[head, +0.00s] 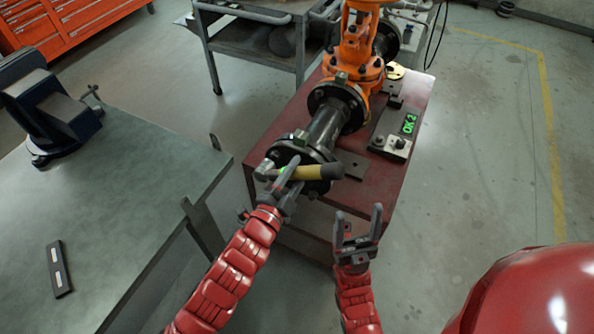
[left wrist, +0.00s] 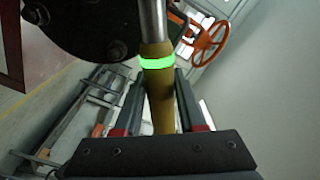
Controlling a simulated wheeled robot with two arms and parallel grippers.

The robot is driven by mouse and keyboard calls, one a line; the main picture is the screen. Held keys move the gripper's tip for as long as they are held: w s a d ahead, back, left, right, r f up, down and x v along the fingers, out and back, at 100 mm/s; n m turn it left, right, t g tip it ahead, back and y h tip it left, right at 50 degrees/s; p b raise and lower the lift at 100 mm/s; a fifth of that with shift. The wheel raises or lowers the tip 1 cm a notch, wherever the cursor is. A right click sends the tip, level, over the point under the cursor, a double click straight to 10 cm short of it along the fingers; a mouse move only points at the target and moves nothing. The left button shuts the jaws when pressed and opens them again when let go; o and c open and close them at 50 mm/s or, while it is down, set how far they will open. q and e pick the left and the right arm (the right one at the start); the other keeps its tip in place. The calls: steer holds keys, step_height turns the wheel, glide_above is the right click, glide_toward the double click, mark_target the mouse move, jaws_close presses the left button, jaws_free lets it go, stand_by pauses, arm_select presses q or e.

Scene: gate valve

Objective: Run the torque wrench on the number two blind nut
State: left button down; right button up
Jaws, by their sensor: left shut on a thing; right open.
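The torque wrench (head: 318,173) has a yellow grip, a glowing green ring and a metal shaft. It lies across the front of the dark blind flange (head: 288,151) at the pipe's near end. My left gripper (head: 287,181) is shut on the yellow grip, just below the green ring; the left wrist view also shows the wrench (left wrist: 158,85) between the fingers. The wrench head is at the flange's left edge; I cannot tell whether it sits on a nut. The number two nut cannot be made out. My right gripper (head: 358,226) is open and empty, below the flange.
A box with a green display (head: 410,124) reading "OK 2" stands on the red table (head: 398,165), right of the pipe. An orange valve (head: 355,55) stands behind. A workbench (head: 120,215) with a vise (head: 50,105) is at left. Open floor lies at right.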

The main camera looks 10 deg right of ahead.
arm_select(q)
steer(key=shift+d+r, duration=0.1)
steer(key=shift+w+d+b, duration=0.3)
steer(key=shift+w+b, duration=0.1)
steer(key=shift+w, duration=0.05)
steer(key=shift+b+x, duration=0.55)
steer(key=shift+x, duration=0.55)
steer(key=shift+w+d+b, duration=0.3)
steer(key=shift+w+b, duration=0.05)
steer(key=shift+b, duration=0.25)
stand_by(1.2)
steer(key=shift+r, duration=0.1)
stand_by(0.6)
steer(key=shift+s+b, duration=0.1)
steer(key=shift+b, duration=0.2)
stand_by(0.5)
steer(key=shift+a, duration=0.15)
